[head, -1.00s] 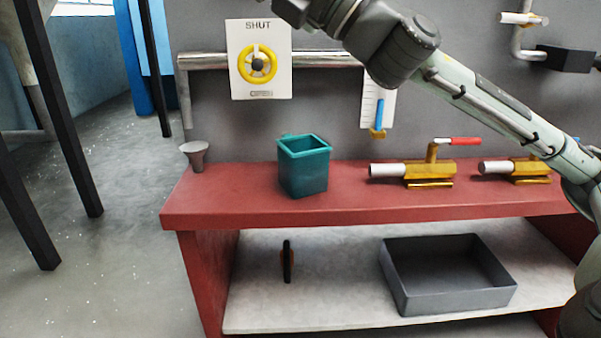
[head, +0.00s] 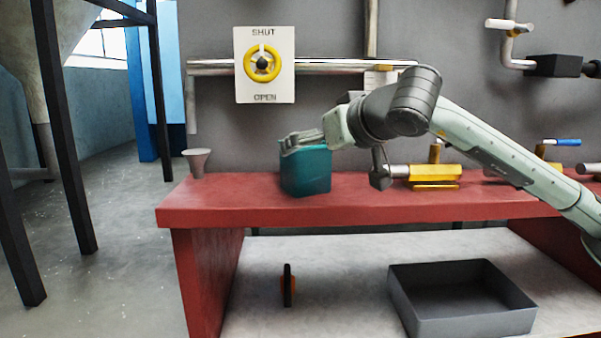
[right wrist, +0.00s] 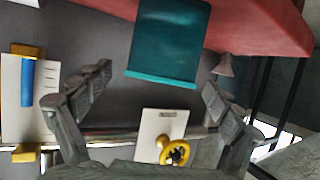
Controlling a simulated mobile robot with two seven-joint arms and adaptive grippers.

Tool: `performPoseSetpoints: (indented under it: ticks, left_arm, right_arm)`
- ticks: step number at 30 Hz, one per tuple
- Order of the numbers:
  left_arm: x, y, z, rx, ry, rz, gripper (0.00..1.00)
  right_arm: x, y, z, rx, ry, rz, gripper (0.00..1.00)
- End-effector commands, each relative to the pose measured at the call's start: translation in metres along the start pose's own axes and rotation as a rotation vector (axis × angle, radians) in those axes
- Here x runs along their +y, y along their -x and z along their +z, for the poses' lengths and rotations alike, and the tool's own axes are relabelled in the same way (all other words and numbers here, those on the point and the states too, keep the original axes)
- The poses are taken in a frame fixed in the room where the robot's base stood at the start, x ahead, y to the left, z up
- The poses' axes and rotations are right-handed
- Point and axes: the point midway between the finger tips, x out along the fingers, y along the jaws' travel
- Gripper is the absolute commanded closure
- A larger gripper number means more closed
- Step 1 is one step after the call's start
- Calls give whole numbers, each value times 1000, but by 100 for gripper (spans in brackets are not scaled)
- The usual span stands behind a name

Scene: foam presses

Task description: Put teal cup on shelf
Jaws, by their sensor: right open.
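The teal cup (head: 306,174) is square-sided and stands upright on the red bench top (head: 235,202). In the head view my right gripper (head: 290,142) reaches in from the right at the height of the cup's rim and covers much of its top. In the right wrist view the gripper (right wrist: 155,95) is open, its fingers spread wide with nothing between them. There the cup (right wrist: 170,38) lies beyond the fingertips, and I see no contact. The pale lower shelf (head: 350,262) is under the bench top. My left gripper is out of view.
A grey tray (head: 465,325) and a small dark upright item with orange (head: 288,285) are on the lower shelf. A grey funnel (head: 197,162) stands left of the cup. A brass valve (head: 435,173) is to the right. The shelf's left part has free room.

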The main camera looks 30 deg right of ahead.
Motion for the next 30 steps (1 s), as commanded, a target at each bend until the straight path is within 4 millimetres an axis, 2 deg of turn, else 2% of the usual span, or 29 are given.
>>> performPoseSetpoints:
  ticks: [12,16,22,23,30]
  left_arm:
    - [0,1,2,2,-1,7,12]
    - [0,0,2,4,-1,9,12]
    - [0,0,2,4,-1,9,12]
    - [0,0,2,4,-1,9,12]
    - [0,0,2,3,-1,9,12]
  right_arm:
    - [-2,-56,-7,-1,-5,-5,7]
    - [-1,-64,-8,1,-3,-3,7]
    - [-1,-65,-8,1,-2,-4,7]
    - [-1,-65,-8,1,-2,-4,8]
    - [-1,-64,-8,1,-2,-4,38]
